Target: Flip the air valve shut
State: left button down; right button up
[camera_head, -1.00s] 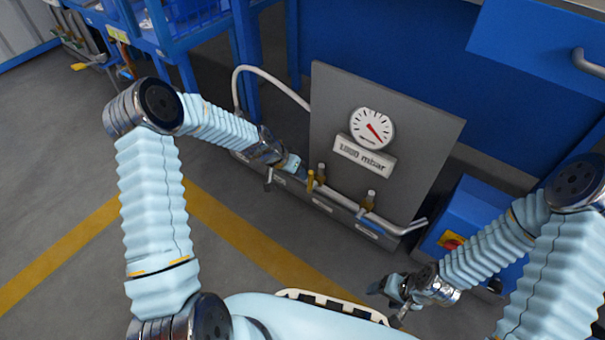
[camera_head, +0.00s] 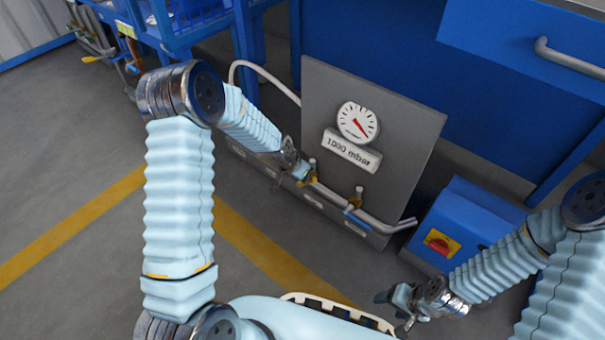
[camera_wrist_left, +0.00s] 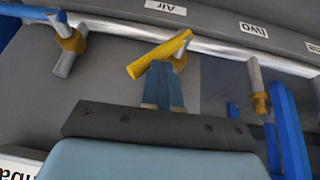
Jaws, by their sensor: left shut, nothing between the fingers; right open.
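The air valve's yellow handle (camera_wrist_left: 158,54) sits on the pale pipe below the upside-down "Air" label (camera_wrist_left: 166,7) in the left wrist view. It slants across, neither along the pipe nor square to it. My left gripper (camera_wrist_left: 162,68) is shut and empty, its blue fingertips close against the handle's side; I cannot tell if they touch. In the head view my left gripper (camera_head: 304,173) is at the pipe's left part and mostly hides the handle. My right gripper (camera_head: 399,299) is open and empty, low at the right, away from the panel.
A blue handle (camera_wrist_left: 36,12) and blue bars (camera_wrist_left: 284,125) flank the air valve. The grey panel (camera_head: 410,150) carries a dial gauge (camera_head: 357,122) and a "1000 mbar" display (camera_head: 352,150). A blue box (camera_head: 475,215) with a red-yellow switch (camera_head: 440,242) stands at right.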

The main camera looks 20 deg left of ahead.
pick_arm(q)
jog(key=d+y, duration=0.1)
jog(key=s+d+f+t+y, duration=0.1)
jog(key=shift+d+m+y, duration=0.1)
jog(key=shift+m+y, duration=0.3)
jog(key=shift+s+d+f+m+t+y+b, duration=0.2)
jog(key=shift+d+f+y, duration=0.3)
jog(key=shift+f, duration=0.2)
jog(key=shift+s+d+f+m+t+y+b, duration=0.1)
jog(key=shift+s+d+f+t+y+b, duration=0.1)
jog(key=shift+d+f+y, duration=0.3)
jog(key=shift+s+d+f+m+t+y+b, duration=0.1)
jog(key=shift+d+f+t+y+b, duration=0.15)
jog(key=shift+d+f, duration=0.45)
jog(key=shift+s+f, duration=0.1)
jog(key=shift+f, duration=0.4)
jog(key=shift+r, duration=0.1)
